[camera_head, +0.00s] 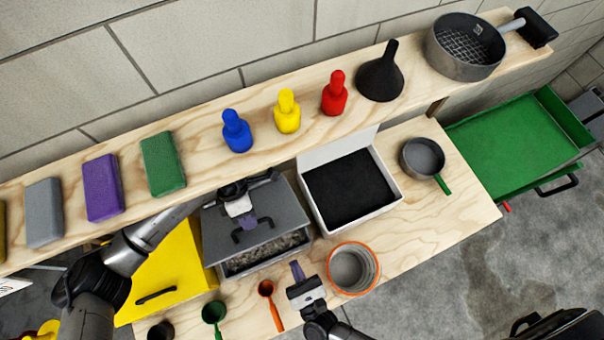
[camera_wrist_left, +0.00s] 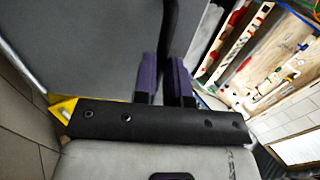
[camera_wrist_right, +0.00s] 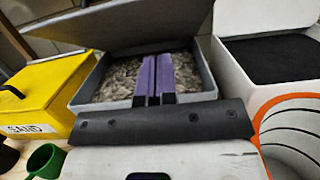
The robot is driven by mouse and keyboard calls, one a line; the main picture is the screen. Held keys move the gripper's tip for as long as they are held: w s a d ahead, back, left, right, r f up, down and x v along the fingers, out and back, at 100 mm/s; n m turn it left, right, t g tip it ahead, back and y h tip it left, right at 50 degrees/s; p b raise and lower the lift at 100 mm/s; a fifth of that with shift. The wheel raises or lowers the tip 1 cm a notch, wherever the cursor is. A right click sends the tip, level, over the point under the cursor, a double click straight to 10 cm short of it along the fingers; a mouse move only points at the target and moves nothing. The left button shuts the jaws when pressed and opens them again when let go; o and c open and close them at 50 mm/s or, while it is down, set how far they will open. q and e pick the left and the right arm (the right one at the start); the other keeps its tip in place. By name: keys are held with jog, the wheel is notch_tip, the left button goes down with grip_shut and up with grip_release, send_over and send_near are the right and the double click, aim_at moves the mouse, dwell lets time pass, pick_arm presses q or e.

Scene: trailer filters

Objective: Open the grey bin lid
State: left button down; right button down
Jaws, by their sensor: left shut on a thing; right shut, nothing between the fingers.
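The grey bin lid (camera_head: 283,215) is tilted up, and the front of the grey bin (camera_wrist_right: 95,88) is uncovered, showing grey gravel (camera_head: 262,258) inside. The lid also shows in the right wrist view (camera_wrist_right: 130,28), raised above the bin, and fills much of the left wrist view (camera_wrist_left: 85,45). My left gripper (camera_head: 247,221) is shut on the lid's dark handle (camera_head: 266,222); its purple fingers sit either side of the handle bar in the left wrist view (camera_wrist_left: 167,85). My right gripper (camera_head: 298,270) is shut and empty, in front of the bin's near side.
A yellow bin (camera_head: 180,275) stands left of the grey bin, and a white box with dark filling (camera_head: 393,192) stands right. An orange-rimmed container (camera_head: 372,284) and an orange scoop (camera_head: 267,288) are near my right gripper. A wooden shelf (camera_head: 205,150) with bottles and blocks runs behind.

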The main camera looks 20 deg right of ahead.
aim_at(281, 232)
pick_arm(q)
jog(key=shift+w+a+f, duration=0.2)
jog(key=shift+w, duration=0.1)
pick_arm(e)
jog(key=shift+w+a+r, duration=0.1)
jog(key=shift+w+r, duration=0.55)
jog(key=shift+w, duration=0.3)
jog(key=shift+w+a+r, duration=0.1)
jog(key=shift+w+r, duration=0.55)
jog(key=shift+w, duration=0.25)
jog(key=shift+w+a+r, duration=0.1)
jog(key=shift+w+r, duration=0.55)
jog(key=shift+w, duration=0.3)
jog(key=shift+w+r, duration=0.35)
jog(key=shift+r, duration=0.3)
pick_arm(q)
jog(key=c, duration=1.2)
grip_release()
jog(key=shift+d+r, duration=0.1)
jog(key=shift+o, duration=0.2)
pick_arm(e)
jog(key=shift+w, duration=0.25)
